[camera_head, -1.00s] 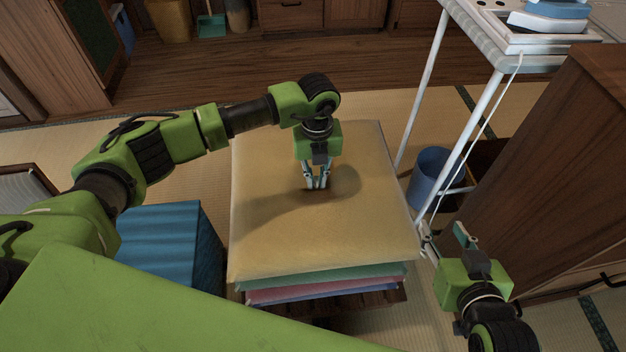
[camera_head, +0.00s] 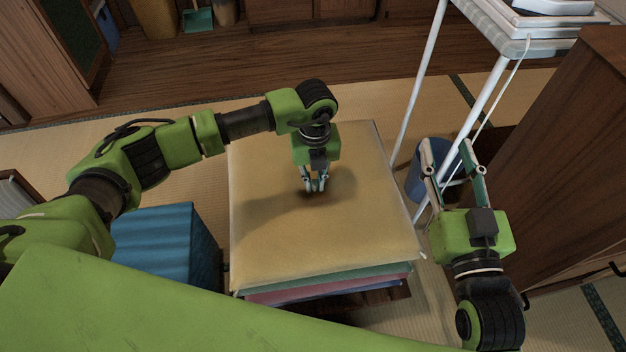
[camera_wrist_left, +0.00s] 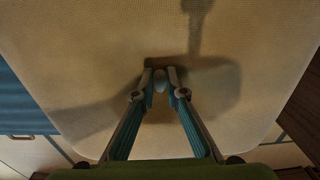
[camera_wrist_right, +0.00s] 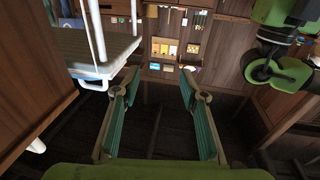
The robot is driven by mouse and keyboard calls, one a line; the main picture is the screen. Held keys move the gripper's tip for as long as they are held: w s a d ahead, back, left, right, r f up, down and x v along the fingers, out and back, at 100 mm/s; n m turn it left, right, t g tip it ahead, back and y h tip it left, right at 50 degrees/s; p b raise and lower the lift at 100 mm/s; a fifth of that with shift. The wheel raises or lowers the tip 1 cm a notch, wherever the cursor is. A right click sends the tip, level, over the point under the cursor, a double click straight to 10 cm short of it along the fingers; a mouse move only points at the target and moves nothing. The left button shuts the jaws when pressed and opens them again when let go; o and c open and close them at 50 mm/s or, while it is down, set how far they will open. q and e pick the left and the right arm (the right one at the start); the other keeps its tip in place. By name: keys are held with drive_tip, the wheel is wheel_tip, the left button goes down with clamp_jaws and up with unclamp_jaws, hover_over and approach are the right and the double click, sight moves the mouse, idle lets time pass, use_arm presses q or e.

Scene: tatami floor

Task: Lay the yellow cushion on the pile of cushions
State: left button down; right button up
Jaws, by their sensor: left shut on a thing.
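The yellow cushion (camera_head: 285,232) lies flat on top of the pile, roughly lined up with the cushions under it. Below it show the edges of a green cushion (camera_head: 372,275) and a pinkish-purple cushion (camera_head: 290,294). My left gripper (camera_head: 315,188) points down at the middle of the yellow cushion, its fingertips close together on a small pinch of the cloth. In the left wrist view its fingertips (camera_wrist_left: 160,82) nearly meet at the yellow surface (camera_wrist_left: 100,50). My right gripper (camera_head: 453,165) is open and empty, right of the pile; its spread fingers also show in the right wrist view (camera_wrist_right: 155,92).
A blue box-like thing (camera_head: 165,245) stands left of the pile. A white-legged stand (camera_head: 415,85) and a blue bin (camera_head: 425,165) are at the right, close to my right gripper. A wooden cabinet (camera_head: 565,170) stands at far right. Tatami is bare behind the pile.

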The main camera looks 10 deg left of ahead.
drive_tip(key=shift+r, duration=0.1)
use_arm(q)
drive_tip(key=shift+f, duration=0.1)
use_arm(e)
drive_tip(key=shift+r, duration=0.3)
drive_tip(key=shift+r+t, duration=0.1)
drive_tip(key=shift+t, duration=0.2)
use_arm(q)
drive_tip(key=shift+f, duration=0.1)
drive_tip(key=c, duration=2)
unclamp_jaws()
drive_tip(key=shift+c, duration=0.2)
use_arm(e)
drive_tip(key=shift+s+r, duration=0.1)
drive_tip(key=shift+r, duration=0.15)
